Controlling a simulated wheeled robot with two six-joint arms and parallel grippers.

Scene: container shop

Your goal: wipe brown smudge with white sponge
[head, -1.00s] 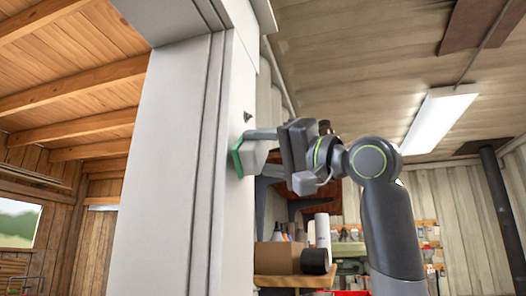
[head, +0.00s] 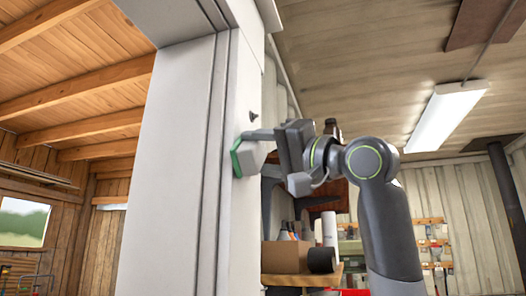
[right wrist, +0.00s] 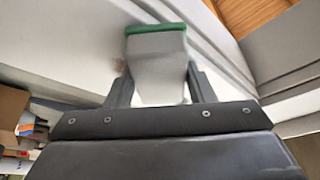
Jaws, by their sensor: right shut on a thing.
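The white sponge (head: 252,159) has a green face, which is turned to the pale wall panel (head: 243,85) and appears to touch it. My right gripper (head: 264,139) is shut on the sponge from the right side. In the right wrist view the white sponge (right wrist: 158,68) sits between the two fingers, its green side at the panel. A small dark spot (head: 252,115) shows on the panel just above the sponge; I cannot tell whether it is a mark or a fitting. My left gripper is not in view.
A wooden shelf (head: 302,280) with a cardboard box (head: 285,255) and a dark roll (head: 321,260) stands below and behind my right arm. The panel's grooved edge (head: 212,150) is close to the left of the sponge.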

